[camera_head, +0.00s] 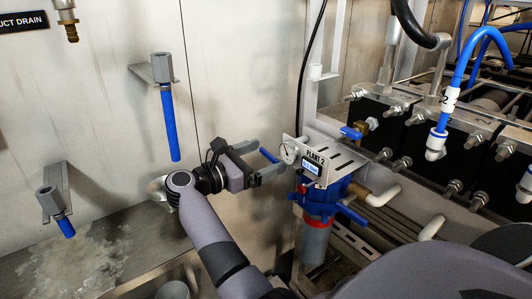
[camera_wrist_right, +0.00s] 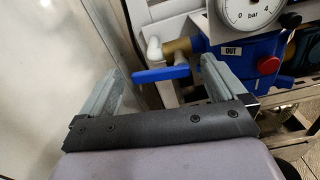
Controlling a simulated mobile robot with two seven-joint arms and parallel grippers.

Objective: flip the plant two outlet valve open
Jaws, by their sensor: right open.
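The plant two outlet valve has a blue lever (camera_wrist_right: 160,74) on a brass fitting (camera_wrist_right: 178,47), beside the "OUT" label in the right wrist view. In the wrist view the lever shows between the two fingertips (camera_wrist_right: 160,68), close to the right finger. I cannot tell whether they touch. My left gripper is not in view.
A pressure gauge (camera_head: 289,152) and a blue filter housing (camera_head: 320,200) are close to the right gripper. Another blue lever (camera_head: 351,133) is to the right. Black pump blocks (camera_head: 420,130) fill the right side. A steel wall (camera_head: 230,60) stands behind; blue-tubed outlets (camera_head: 169,125) are at left.

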